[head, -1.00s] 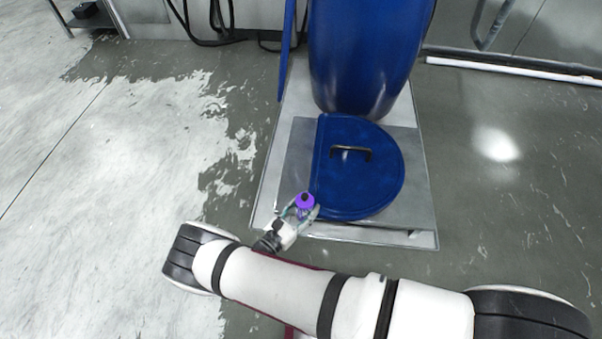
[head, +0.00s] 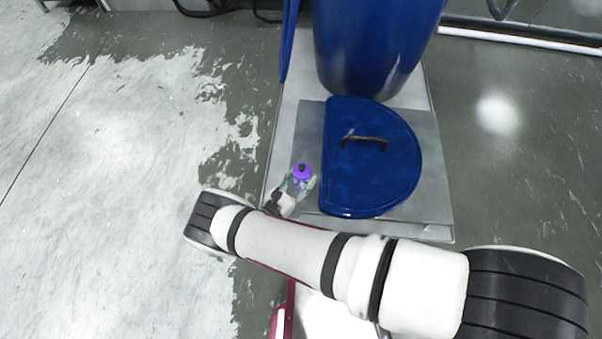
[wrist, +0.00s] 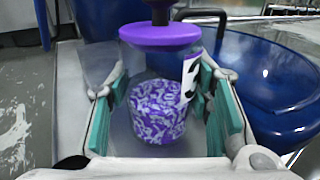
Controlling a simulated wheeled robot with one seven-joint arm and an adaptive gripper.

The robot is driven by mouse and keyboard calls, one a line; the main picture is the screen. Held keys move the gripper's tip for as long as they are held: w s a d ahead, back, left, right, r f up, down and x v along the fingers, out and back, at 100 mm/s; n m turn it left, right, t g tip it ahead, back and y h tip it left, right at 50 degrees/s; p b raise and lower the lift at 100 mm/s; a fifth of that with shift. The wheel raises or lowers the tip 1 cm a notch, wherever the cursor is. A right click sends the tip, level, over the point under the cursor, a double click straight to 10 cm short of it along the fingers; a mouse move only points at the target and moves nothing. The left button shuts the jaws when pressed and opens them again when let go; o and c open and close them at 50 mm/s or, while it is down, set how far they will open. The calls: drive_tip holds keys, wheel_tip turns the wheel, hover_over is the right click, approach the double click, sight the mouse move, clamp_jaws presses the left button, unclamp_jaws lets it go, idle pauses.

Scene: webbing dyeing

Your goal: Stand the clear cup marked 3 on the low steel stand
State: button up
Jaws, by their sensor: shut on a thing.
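The clear cup (wrist: 160,72) has a purple top and purple-and-white patterned contents low inside. A white label with a partly seen black mark is on its right side. My gripper (wrist: 159,112) is shut on the cup, with teal pads on both sides. In the head view the cup's purple top (head: 302,171) shows at my gripper (head: 299,184), left of the blue half-round lid. The low steel stand (head: 308,122) appears to be the grey plate under that lid. The cup overlaps its left edge in the picture; I cannot tell its height above it.
The blue lid (head: 375,180) with a black handle covers much of the grey plate. A large blue barrel (head: 375,45) stands behind it. A narrow strip of plate left of the lid is bare. Open floor (head: 110,150) lies to the left.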

drive_tip(key=shift+f, duration=0.2)
drive_tip(key=shift+f, duration=0.15)
drive_tip(key=o, duration=1.3)
